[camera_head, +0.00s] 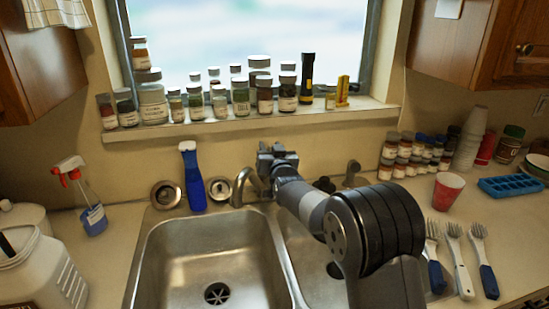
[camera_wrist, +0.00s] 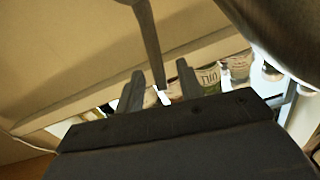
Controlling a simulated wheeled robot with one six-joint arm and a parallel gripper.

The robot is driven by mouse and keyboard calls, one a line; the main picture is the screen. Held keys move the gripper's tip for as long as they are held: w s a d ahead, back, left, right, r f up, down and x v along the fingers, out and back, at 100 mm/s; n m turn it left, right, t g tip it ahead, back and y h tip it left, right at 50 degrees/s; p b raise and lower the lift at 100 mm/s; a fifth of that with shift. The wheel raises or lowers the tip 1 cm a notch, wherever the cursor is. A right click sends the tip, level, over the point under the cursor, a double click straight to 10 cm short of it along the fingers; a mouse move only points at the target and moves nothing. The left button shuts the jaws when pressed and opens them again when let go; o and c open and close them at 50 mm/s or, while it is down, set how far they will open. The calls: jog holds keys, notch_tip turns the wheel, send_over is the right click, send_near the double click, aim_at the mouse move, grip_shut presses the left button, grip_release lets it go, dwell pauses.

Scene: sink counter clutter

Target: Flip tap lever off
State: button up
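The tap (camera_head: 247,186) stands behind the double sink, its curved metal spout showing just left of my gripper (camera_head: 275,153). In the head view my gripper is above the tap's base, and my arm hides the tap's lever and base. In the wrist view my gripper (camera_wrist: 160,88) has its two dark fingers apart, so it is open. A slim grey bar (camera_wrist: 148,42), apparently the tap lever, comes down from the top and its tip reaches between the fingers. I see space on both sides of it; contact cannot be told.
Jars crowd the window sill (camera_head: 240,124) behind my gripper. A small dark fixture (camera_head: 352,172) is to the right, with a red cup (camera_head: 447,190) and several utensils beyond. The left basin (camera_head: 208,255) is empty.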

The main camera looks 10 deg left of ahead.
jog(key=b+v, duration=0.3)
jog(key=v, duration=0.7)
jog(key=p+x, duration=0.3)
jog(key=x, duration=0.7)
jog(key=shift+w+a+p, duration=0.1)
jog(key=shift+w+p, duration=0.15)
jog(key=shift+p, duration=0.05)
jog(key=shift+w+r+p, duration=0.1)
jog(key=shift+r+p, duration=0.05)
jog(key=shift+p, duration=0.45)
jog(key=shift+f+b, duration=0.3)
jog(key=shift+b, duration=0.4)
